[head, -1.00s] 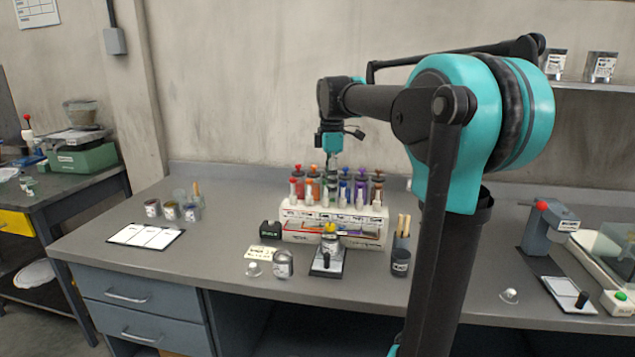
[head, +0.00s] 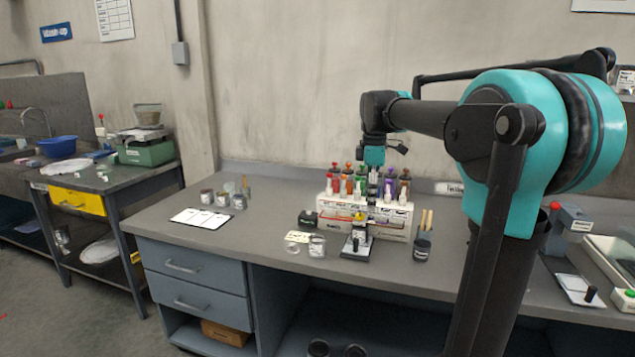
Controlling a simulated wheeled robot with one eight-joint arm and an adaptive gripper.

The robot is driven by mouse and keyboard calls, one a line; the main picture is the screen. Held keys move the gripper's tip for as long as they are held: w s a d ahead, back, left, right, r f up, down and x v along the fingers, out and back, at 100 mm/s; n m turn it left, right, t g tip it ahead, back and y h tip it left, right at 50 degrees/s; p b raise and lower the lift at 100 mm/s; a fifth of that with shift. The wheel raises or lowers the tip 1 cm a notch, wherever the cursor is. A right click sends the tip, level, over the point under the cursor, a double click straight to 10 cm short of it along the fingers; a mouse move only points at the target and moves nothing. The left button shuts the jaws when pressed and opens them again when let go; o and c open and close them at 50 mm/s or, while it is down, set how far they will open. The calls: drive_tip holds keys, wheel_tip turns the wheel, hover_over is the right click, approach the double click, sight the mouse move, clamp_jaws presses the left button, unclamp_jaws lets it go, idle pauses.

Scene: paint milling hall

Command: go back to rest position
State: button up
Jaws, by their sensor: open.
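My gripper (head: 376,172) is at the end of my teal and black arm in the head view. It hangs downward over the rack of colored bottles (head: 368,216) on the grey bench. The gripper is open. Its fingers are small and dark against the bottles, so their exact gap is hard to see. I see nothing held in it. My arm stretches from the right side toward the bench.
The grey bench (head: 270,246) holds small cans (head: 222,199), a white card (head: 201,218), a small black stand (head: 357,245) and a dark cup with sticks (head: 422,246). A side table with a yellow drawer (head: 77,201) stands at left. Open floor lies at lower left.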

drive_tip(key=s+d+f+m+t, duration=0.2)
drive_tip(key=s+f+m, duration=0.6)
drive_tip(key=s+f, duration=0.3)
drive_tip(key=s+d+f+m+t, duration=0.2)
drive_tip(key=s+f+m, duration=0.7)
drive_tip(key=f, duration=0.8)
drive_tip(key=shift+s+d, duration=0.2)
drive_tip(key=shift+s, duration=0.7)
drive_tip(key=shift+c, duration=0.3)
